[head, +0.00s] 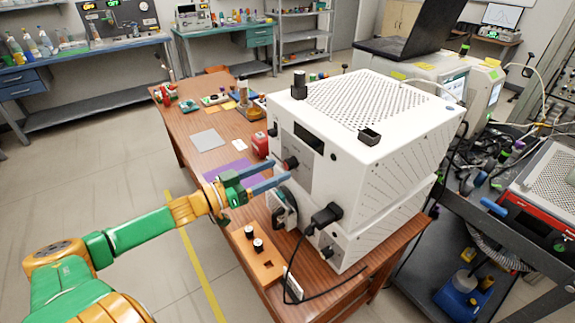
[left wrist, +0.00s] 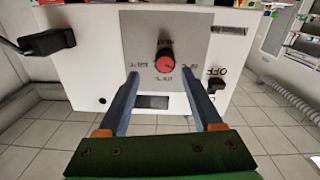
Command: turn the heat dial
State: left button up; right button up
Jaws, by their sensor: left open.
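The heat dial is a black knob with a red face (left wrist: 164,64) on a grey panel of the white instrument (head: 375,125). In the head view the dial (head: 290,163) shows on the instrument's front face, just ahead of my left fingertips. My left gripper (head: 280,172) is open, with its two blue-grey fingers pointing at the panel. In the left wrist view my left gripper (left wrist: 164,82) has one finger on each side of the dial, with a gap on both sides. I cannot tell how far the tips are from the panel. My right gripper is not in view.
A black plug with a cable (head: 325,215) sticks out of the instrument's front, also seen in the left wrist view (left wrist: 45,42). A black switch (left wrist: 215,84) marked OFF is beside the panel. An orange block with black knobs (head: 258,258) lies on the wooden table (head: 185,125).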

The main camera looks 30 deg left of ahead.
aim_at(286, 165)
pick_arm(q)
jog(key=w, duration=0.2)
jog(key=w+d, duration=0.1)
jog(key=w, duration=0.1)
jog(key=shift+f, duration=0.35)
jog(key=shift+s+r, duration=0.15)
grip_shut()
